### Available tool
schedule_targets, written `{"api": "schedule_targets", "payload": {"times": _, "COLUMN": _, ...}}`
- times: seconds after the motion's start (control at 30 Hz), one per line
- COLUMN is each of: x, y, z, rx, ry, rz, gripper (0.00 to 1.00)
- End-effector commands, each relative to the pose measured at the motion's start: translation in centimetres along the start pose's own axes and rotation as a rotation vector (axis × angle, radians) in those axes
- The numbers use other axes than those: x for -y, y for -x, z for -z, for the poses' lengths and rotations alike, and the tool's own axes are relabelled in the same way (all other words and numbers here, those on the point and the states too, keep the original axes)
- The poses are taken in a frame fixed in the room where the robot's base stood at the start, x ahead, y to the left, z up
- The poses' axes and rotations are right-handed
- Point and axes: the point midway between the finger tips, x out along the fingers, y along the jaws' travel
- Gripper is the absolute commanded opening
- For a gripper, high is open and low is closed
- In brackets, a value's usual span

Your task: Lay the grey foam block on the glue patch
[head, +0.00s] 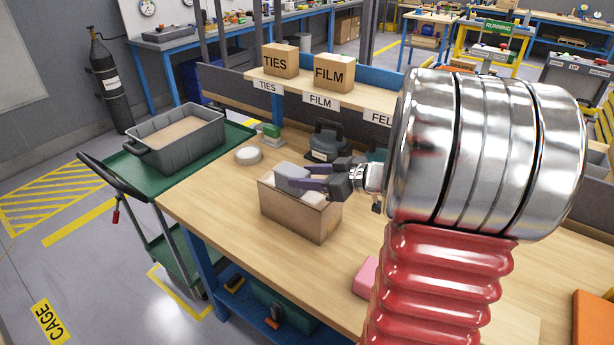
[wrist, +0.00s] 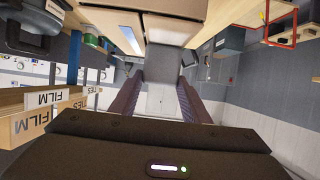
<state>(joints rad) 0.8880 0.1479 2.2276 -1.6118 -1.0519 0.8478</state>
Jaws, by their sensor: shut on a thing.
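The grey foam block (head: 290,173) is held between the purple fingers of my gripper (head: 308,180), at the upper left rim of a brown carton (head: 298,216) on the workbench. I cannot tell whether the block touches the carton or hangs just above it. The carton's inside is partly covered by the block and fingers. I cannot make out the glue patch in either view.
On the wooden bench (head: 205,188) are a white round thing (head: 248,155), a green-topped item (head: 271,131), a dark tool (head: 328,142) and a pink block (head: 366,277). A shelf with labelled boxes (head: 334,72) stands behind. A green cart carries a grey bin (head: 180,142) at left.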

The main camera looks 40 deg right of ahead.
Motion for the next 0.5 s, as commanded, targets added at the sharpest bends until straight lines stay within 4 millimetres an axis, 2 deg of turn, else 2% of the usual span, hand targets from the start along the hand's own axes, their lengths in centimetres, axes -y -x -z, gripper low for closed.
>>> {"api": "schedule_targets", "payload": {"times": 0.17, "x": 0.0, "y": -0.07, "z": -0.15, "rx": 0.0, "ry": 0.0, "rz": 0.0, "gripper": 0.2}}
{"api": "schedule_targets", "payload": {"times": 0.2, "x": 0.0, "y": -0.09, "z": -0.21, "rx": 0.0, "ry": 0.0, "rz": 0.0, "gripper": 0.43}}
{"api": "schedule_targets", "payload": {"times": 0.43, "x": 0.0, "y": -0.07, "z": -0.17, "rx": 0.0, "ry": 0.0, "rz": 0.0, "gripper": 0.59}}
{"api": "schedule_targets", "payload": {"times": 0.5, "x": 0.0, "y": -0.07, "z": -0.17, "rx": 0.0, "ry": 0.0, "rz": 0.0, "gripper": 0.61}}
